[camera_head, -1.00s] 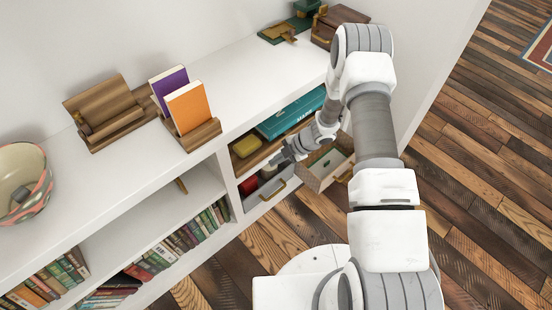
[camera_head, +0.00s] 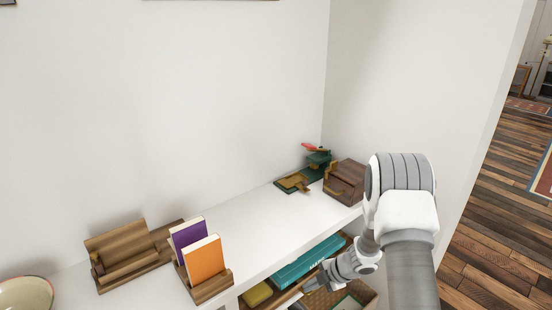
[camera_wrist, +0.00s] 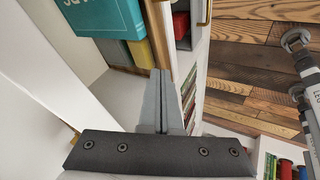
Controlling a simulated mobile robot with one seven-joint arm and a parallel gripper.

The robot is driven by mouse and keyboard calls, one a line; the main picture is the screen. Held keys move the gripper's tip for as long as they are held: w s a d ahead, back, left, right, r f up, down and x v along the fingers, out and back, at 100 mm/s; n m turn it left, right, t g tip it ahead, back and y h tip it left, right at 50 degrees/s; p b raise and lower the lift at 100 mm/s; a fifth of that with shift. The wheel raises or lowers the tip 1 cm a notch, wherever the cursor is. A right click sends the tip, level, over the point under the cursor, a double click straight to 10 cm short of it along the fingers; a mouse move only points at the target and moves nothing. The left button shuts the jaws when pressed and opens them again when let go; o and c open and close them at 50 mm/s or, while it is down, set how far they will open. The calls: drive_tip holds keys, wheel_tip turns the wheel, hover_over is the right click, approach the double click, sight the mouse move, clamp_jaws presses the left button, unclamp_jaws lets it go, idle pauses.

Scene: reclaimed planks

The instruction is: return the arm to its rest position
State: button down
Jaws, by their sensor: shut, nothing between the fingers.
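My gripper shows in the wrist view (camera_wrist: 163,103) with its two grey fingers together and nothing between them. In the head view my gripper (camera_head: 312,284) is small at the bottom, in front of the shelf unit near the teal book. My arm (camera_head: 405,225) rises at the right and bends down toward the shelf.
A white shelf top (camera_head: 270,232) holds a book rack with a purple book (camera_head: 186,233) and an orange book (camera_head: 205,261), a wooden stand (camera_head: 122,258), and a brown box (camera_head: 344,182). The teal book (camera_head: 308,260) and a yellow object (camera_head: 257,294) lie below. Plank floor (camera_head: 488,235) is clear at right.

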drive_tip(key=w+d+r+m+t+h, duration=0.2)
drive_tip(key=r+m, duration=0.1)
drive_tip(key=r, duration=0.5)
drive_tip(key=w+d+r+m+t+h, duration=0.1)
drive_tip(key=w+d+r+m+h, duration=0.15)
drive_tip(key=r, duration=0.45)
drive_tip(key=w+d+r+m+t+h, duration=0.1)
drive_tip(key=d+r+m+t, duration=0.15)
drive_tip(key=r, duration=0.55)
drive_tip(key=s+d+r+m+h, duration=0.3)
drive_tip(key=s+r+m, duration=0.3)
drive_tip(key=r, duration=0.4)
drive_tip(key=s+a+r+m+g+y, duration=0.1)
drive_tip(key=s+a+r+m, duration=0.15)
drive_tip(key=s, duration=0.65)
drive_tip(key=s+a+r+m+g+y, duration=0.15)
drive_tip(key=s+m, duration=0.25)
drive_tip(key=s, duration=0.5)
drive_tip(key=s+a+r+m, duration=0.2)
drive_tip(key=s+a+m, duration=0.1)
drive_tip(key=s, duration=0.7)
wheel_tip(320, 180, up, 16)
drive_tip(key=p, duration=1.6)
drive_tip(key=shift+w+g, duration=0.2)
drive_tip(key=shift+g, duration=0.1)
drive_tip(key=shift+w+d+n, duration=0.1)
drive_tip(key=shift+w+n, duration=0.05)
drive_tip(key=shift+n, duration=0.1)
